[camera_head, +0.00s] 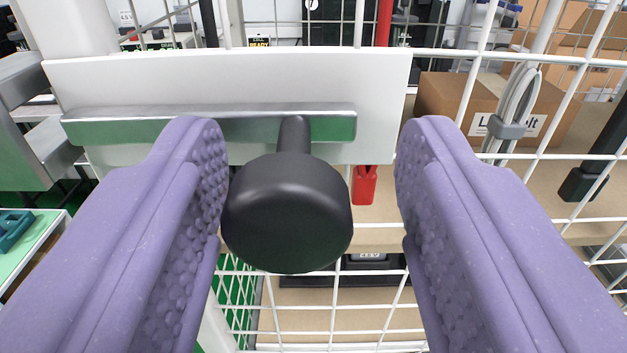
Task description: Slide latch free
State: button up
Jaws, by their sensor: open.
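The latch is a silver metal bar (200,125) lying level across a white plate (240,78). A black round knob (288,215) sticks out from the bar on a short black stem (294,135), toward the camera. My gripper (312,190) is open, with a purple ribbed finger on each side of the knob. The left finger is very close to the knob's left side; I cannot tell whether it touches. A clear gap lies between the knob and the right finger. The bar's right end lies on the plate, short of the plate's right edge.
A white wire mesh fence (480,110) runs behind and around the plate. A grey metal bracket (35,130) stands at the left by a white post (65,28). Behind the mesh are a cardboard box (445,95), a red object (364,185) and a bundled white cable (515,110).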

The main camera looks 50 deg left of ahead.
jog(key=p+v, duration=0.2)
jog(key=v, duration=0.5)
jog(key=shift+s+d, duration=0.2)
jog(key=shift+d, duration=0.1)
